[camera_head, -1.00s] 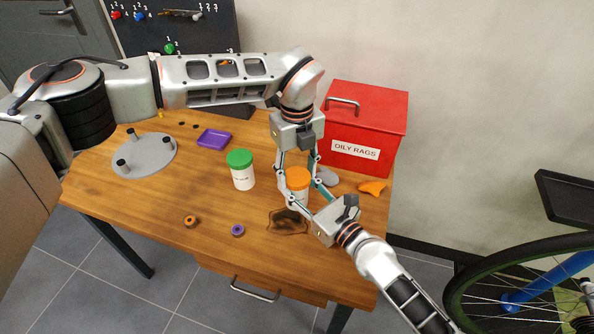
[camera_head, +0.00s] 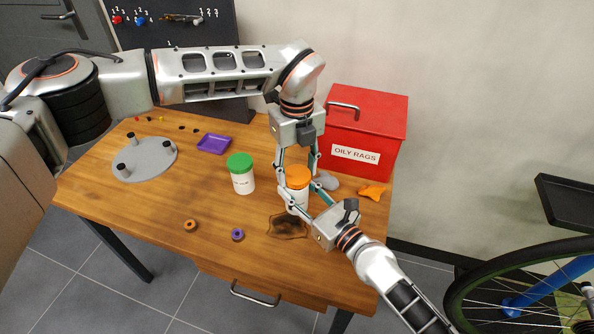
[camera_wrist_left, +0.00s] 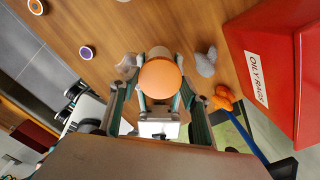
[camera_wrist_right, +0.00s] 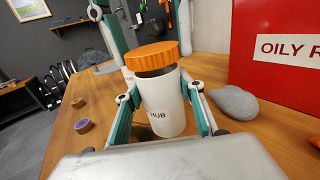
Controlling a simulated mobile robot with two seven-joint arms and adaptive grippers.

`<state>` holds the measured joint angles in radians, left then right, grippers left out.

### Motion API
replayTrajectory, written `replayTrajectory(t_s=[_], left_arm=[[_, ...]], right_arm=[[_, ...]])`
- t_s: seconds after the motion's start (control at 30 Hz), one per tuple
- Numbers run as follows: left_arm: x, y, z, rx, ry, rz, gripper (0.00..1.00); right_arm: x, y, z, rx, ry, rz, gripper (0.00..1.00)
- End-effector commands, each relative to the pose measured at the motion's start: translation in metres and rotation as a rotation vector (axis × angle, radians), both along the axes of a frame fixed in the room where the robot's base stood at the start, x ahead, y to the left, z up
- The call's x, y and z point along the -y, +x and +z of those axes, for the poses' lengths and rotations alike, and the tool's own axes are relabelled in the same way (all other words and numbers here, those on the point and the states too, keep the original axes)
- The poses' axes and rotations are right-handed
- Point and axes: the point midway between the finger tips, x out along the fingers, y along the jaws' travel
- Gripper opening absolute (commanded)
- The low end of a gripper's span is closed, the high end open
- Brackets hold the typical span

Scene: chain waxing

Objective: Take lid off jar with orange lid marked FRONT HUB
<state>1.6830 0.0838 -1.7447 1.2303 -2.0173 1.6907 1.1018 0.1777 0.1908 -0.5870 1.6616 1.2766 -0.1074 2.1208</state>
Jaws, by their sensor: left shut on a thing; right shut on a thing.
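The white jar (camera_head: 299,199) stands on the table left of the red box; part of its label, "HUB", shows on the jar in the right wrist view (camera_wrist_right: 165,112). Its orange lid (camera_head: 298,177) sits slightly raised and tilted above the rim, with a dark gap under it in the right wrist view (camera_wrist_right: 150,57). My left gripper (camera_head: 297,170) comes down from above and is shut on the lid, which also shows in the left wrist view (camera_wrist_left: 160,78). My right gripper (camera_head: 300,207) is shut around the jar body from the front right.
A green-lidded jar (camera_head: 241,175) stands to the left. A red OILY RAGS box (camera_head: 365,125) is behind right, with a grey stone-like lump (camera_head: 327,181) and an orange item (camera_head: 372,191) near it. A purple tray (camera_head: 214,144), grey disc stand (camera_head: 145,160) and small rings lie left.

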Motion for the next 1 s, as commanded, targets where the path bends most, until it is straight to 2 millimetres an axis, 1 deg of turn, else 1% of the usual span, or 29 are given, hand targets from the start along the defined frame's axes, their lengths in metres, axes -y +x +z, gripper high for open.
replayTrajectory(t_s=[0.3,0.37,0.63,0.73,0.9,0.93,0.97,1.0], left_arm=[[0.000,0.000,0.002,0.000,0.000,0.000,0.21],[0.000,0.000,0.006,0.001,0.000,0.000,0.21],[0.000,0.001,0.036,0.002,0.000,0.000,0.21],[0.000,0.000,0.040,0.000,0.000,0.001,0.21],[0.000,0.000,0.040,0.000,0.000,0.000,0.21],[0.000,0.000,0.040,0.000,0.000,0.000,0.21],[0.000,0.000,0.040,0.000,0.000,0.000,0.21],[0.000,0.000,0.040,0.000,0.000,0.000,0.21]], right_arm=[[0.000,0.000,0.000,0.000,0.000,0.000,0.00],[0.000,0.000,0.000,0.000,0.000,0.000,0.00],[0.000,0.000,0.000,0.000,0.000,0.000,0.00],[0.000,0.000,0.000,0.000,0.000,0.000,0.00],[0.000,0.000,0.000,0.000,0.000,0.000,0.00],[0.000,0.000,0.000,0.000,0.000,0.000,0.46],[0.000,0.000,0.000,0.000,0.000,0.000,0.54],[0.000,0.000,0.000,0.000,0.000,0.000,0.58]])
